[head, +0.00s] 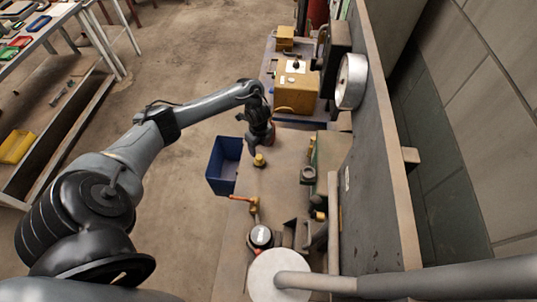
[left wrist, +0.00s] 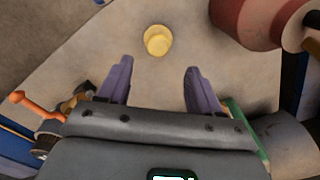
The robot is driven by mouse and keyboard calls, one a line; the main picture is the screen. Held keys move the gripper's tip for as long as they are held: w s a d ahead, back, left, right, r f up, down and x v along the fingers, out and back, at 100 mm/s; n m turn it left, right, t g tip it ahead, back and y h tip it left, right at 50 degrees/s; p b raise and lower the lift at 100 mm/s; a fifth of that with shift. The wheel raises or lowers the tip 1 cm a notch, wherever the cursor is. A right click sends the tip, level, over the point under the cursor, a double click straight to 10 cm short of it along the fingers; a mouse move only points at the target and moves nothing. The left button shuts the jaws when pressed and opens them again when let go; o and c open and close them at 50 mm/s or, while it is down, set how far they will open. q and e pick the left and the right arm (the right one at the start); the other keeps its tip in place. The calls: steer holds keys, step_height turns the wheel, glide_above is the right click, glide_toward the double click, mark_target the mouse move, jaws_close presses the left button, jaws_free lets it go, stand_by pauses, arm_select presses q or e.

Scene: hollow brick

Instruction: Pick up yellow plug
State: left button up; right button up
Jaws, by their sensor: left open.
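The yellow plug (head: 259,160) stands on the brown worktop, near the blue bin. It also shows in the left wrist view (left wrist: 158,40), just beyond and between my fingertips. My left gripper (head: 262,138) is above the worktop close to the plug, on its far side in the head view. In the left wrist view the two purple-grey fingers of the left gripper (left wrist: 158,70) are apart with nothing between them. The plug is not touched by either finger in that view. My right gripper is in neither view.
A blue bin (head: 222,166) is at the worktop's left edge. A valve with an orange-red handle (head: 242,199) and a round gauge (head: 261,236) are nearer. A yellow box (head: 296,88) stands behind. A grey panel (head: 368,190) bounds the right side. A reddish cylinder (left wrist: 262,20) is close to the gripper.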

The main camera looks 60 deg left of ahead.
mark_target(259, 157)
arm_select(q)
steer(key=f, duration=0.2)
steer(key=s+f, duration=0.1)
steer(key=f, duration=0.1)
steer(key=shift+s, duration=0.1)
steer(key=shift+f+b, duration=0.3)
steer(key=shift+f, duration=0.4)
steer(key=shift+w+a+f+b, duration=0.1)
steer(key=shift+w+f+b, duration=0.1)
steer(key=shift+f, duration=1.05)
steer(key=shift+w+f+b, duration=0.2)
steer(key=shift+f, duration=1)
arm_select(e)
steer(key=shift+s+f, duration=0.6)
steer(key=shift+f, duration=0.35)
arm_select(q)
steer(key=shift+c, duration=0.2)
steer(key=c, duration=0.8)
steer(key=shift+r, duration=0.1)
